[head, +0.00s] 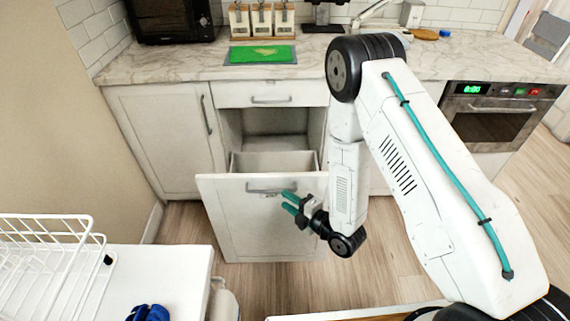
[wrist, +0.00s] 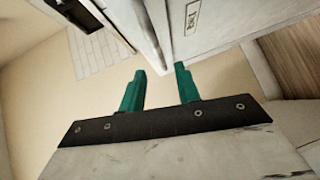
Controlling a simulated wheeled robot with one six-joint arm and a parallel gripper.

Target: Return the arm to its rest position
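My arm reaches forward and bends down over the floor in the head view. My gripper (head: 286,202) has teal fingers and is in front of the pulled-out lower drawer (head: 225,215), close to its handle (head: 268,190). In the wrist view the two fingers of my gripper (wrist: 160,80) stand apart with nothing between them. Whether a finger touches the handle or the drawer front cannot be told.
The marble counter (head: 165,62) holds a microwave (head: 172,20), a green cutting board (head: 262,54) and several jars. An oven (head: 500,112) is at the right. A white dish rack (head: 45,255) stands on a white surface at lower left. Wood floor lies between.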

